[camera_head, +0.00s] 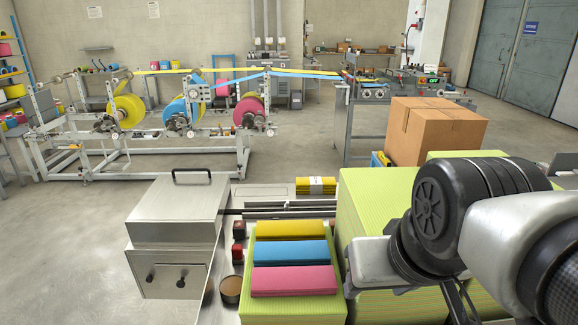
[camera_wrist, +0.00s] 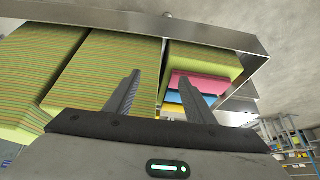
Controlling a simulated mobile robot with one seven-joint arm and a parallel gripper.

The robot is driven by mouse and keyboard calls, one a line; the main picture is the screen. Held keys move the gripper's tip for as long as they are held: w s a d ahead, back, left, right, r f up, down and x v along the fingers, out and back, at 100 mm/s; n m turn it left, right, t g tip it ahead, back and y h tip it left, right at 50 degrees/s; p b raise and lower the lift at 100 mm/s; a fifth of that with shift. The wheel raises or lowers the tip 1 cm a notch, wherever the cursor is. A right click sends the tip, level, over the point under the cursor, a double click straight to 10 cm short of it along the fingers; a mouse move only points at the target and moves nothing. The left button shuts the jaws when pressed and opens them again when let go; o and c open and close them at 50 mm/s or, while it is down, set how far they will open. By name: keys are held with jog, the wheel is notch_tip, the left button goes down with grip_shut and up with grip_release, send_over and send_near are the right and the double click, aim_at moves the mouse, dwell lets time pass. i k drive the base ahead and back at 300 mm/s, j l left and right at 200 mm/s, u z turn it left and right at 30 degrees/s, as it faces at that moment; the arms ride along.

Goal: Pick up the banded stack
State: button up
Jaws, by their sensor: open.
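The banded stack (camera_head: 316,186) is a small pile of yellow cloths with a pale band around its middle. It lies on the metal worktop behind the folded coloured cloths in the head view. I cannot make it out in the wrist view. My gripper (camera_wrist: 158,76) is open and empty in the wrist view, with its two fingers apart over the green striped stacks. In the head view my arm is at the right, well apart from the banded stack, and the fingers do not show.
Yellow, blue (camera_head: 291,252) and pink cloths lie on a green striped stack (camera_head: 290,306). Taller green stacks (camera_head: 366,215) and a cardboard box (camera_head: 433,128) stand right. A steel box (camera_head: 176,225) with a handle stands left. Dark bars (camera_head: 290,208) lie just before the banded stack.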

aim_at(305, 185)
jog(key=i+j+u, duration=0.2)
jog(key=j, duration=0.2)
jog(key=j+u, duration=0.25)
jog(key=j, duration=0.2)
jog(key=i+j+u, duration=0.2)
jog(key=j, duration=0.15)
jog(key=i+j+u, duration=0.6)
jog(key=i+j, duration=0.15)
jog(key=i+j+u, duration=0.35)
jog(key=i, duration=0.15)
jog(key=i+z, duration=0.2)
jog(key=i, duration=0.3)
jog(key=i+j+z, duration=0.15)
jog(key=i, duration=0.35)
jog(key=i+j+z, duration=0.2)
jog(key=i, duration=0.3)
jog(key=i+l+z, duration=0.15)
jog(key=i+z, duration=0.65)
jog(key=i+j+z, duration=0.1)
jog(key=i+z, duration=0.3)
jog(key=i+l+z, duration=0.1)
jog(key=i+z, duration=0.7)
jog(key=i+j+z, duration=0.15)
jog(key=i+z, duration=0.95)
jog(key=z, duration=0.2)
jog(key=i+j+z, duration=0.2)
jog(key=i+z, duration=0.25)
jog(key=k, duration=0.1)
